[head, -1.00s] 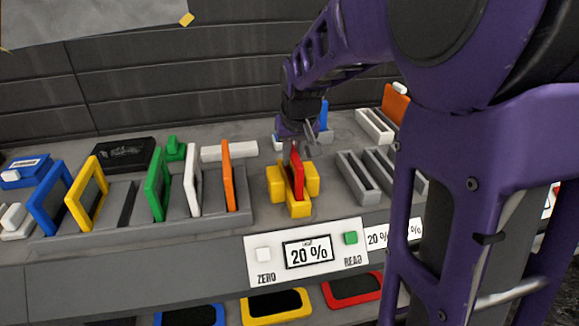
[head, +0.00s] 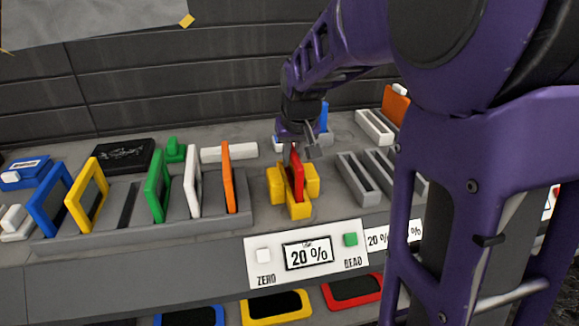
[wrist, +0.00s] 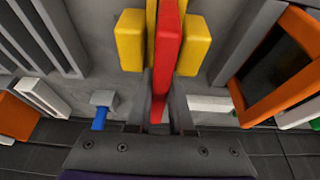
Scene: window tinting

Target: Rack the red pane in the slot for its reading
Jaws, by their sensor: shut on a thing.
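The red pane (head: 299,172) stands upright in the slot of the yellow meter block (head: 299,209). My gripper (head: 298,149) is above it, shut on its upper edge. In the wrist view the red pane (wrist: 167,38) runs between the fingers, with yellow blocks on both sides. The meter's display (head: 309,255) reads 20 %, between a white ZERO button (head: 264,255) and a green READ button (head: 351,240). A grey slotted rack (head: 358,180) stands right of the meter. Its front labels (head: 378,239) show 20 % and another figure, partly hidden by my arm.
Left of the meter, a grey rack (head: 120,233) holds blue, yellow, green, white and orange (head: 228,177) panes, with one empty slot. A white bar (head: 229,152) lies behind it.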

